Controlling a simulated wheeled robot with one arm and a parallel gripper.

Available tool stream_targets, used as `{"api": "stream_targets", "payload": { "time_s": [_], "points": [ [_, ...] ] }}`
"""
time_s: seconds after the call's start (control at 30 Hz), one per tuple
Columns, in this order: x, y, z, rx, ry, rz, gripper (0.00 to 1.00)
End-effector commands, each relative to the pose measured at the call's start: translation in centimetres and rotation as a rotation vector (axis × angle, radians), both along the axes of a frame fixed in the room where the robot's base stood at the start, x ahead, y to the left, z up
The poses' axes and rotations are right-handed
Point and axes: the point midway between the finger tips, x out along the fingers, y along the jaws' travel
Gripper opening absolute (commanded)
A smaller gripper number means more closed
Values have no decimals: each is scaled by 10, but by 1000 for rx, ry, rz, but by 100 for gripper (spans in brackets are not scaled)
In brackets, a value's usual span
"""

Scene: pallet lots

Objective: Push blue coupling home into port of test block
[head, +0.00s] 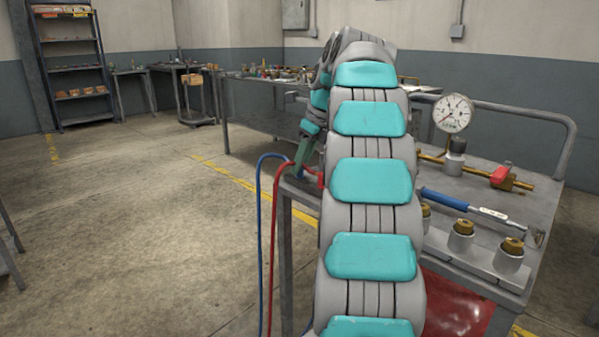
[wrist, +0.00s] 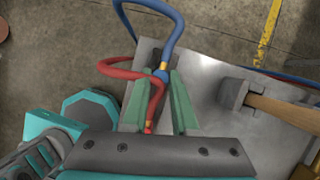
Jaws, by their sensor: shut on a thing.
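My gripper (wrist: 161,78) has two green fingers shut on the blue coupling (wrist: 161,74), at the end of a looping blue hose (wrist: 176,25) with a brass collar. In the head view my gripper (head: 303,158) points down at the left edge of the near bench, and a bit of blue shows at its tips. A red hose (wrist: 155,90) loops across the fingers, and its brass end lies between them closer to the wrist. I cannot make out the test block or its port; my arm and fingers cover that area, so the seating of the coupling does not show.
A wooden-handled hammer (wrist: 235,92) lies right of the fingers on the metal bench top (wrist: 205,65). On the bench right of my arm are a pressure gauge (head: 453,113), a blue-handled tool (head: 445,199) and brass-topped fittings (head: 461,235). Floor at left is open.

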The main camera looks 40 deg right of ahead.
Motion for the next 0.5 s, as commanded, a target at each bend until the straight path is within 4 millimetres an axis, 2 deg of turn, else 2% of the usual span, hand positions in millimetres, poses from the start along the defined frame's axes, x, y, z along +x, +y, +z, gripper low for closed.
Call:
{"api": "stream_targets", "payload": {
  "time_s": [0.1,0.5],
  "points": [
    [0,0,0,0,0,0,0],
    [0,0,0,0,0,0,0]
  ]
}}
